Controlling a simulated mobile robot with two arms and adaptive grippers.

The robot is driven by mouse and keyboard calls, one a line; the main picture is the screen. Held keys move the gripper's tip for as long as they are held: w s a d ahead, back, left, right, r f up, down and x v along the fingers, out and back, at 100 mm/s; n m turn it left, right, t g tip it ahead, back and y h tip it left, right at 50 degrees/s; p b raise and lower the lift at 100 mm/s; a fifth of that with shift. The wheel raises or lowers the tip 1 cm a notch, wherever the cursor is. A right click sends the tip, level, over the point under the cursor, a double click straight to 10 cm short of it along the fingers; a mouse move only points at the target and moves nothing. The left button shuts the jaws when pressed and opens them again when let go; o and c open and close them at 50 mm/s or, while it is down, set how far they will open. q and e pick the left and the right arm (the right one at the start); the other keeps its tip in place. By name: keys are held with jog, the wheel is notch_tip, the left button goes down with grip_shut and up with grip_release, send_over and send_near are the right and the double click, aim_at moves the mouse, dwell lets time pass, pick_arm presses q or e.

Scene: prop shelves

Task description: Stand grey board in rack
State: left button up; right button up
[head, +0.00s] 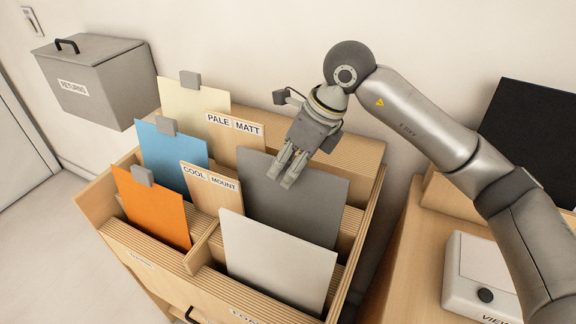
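The grey board (310,206) stands upright, leaning slightly, in the right-hand rear part of the wooden rack (365,205). Its lower edge is hidden behind a white board (275,260), so I cannot tell how it sits in its slot. My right gripper (285,184) comes down from above at the grey board's top edge. Both fingers overlap the upper part of the board in the head view and lie close together. Whether they hold the board or only hover in front of it is unclear. My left gripper is out of view.
Cream (195,105), blue (173,155) and orange (152,205) boards with grey tabs stand in the left column. Wooden dividers read PALE MATT (235,130) and COOL MOUNT (208,184). A grey RETURNS box (95,85) is at back left. A white viewer box (480,280) and black panel (530,135) are right.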

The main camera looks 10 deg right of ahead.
jog(key=v, duration=1.1)
jog(key=shift+r, duration=0.3)
jog(key=shift+d, duration=0.15)
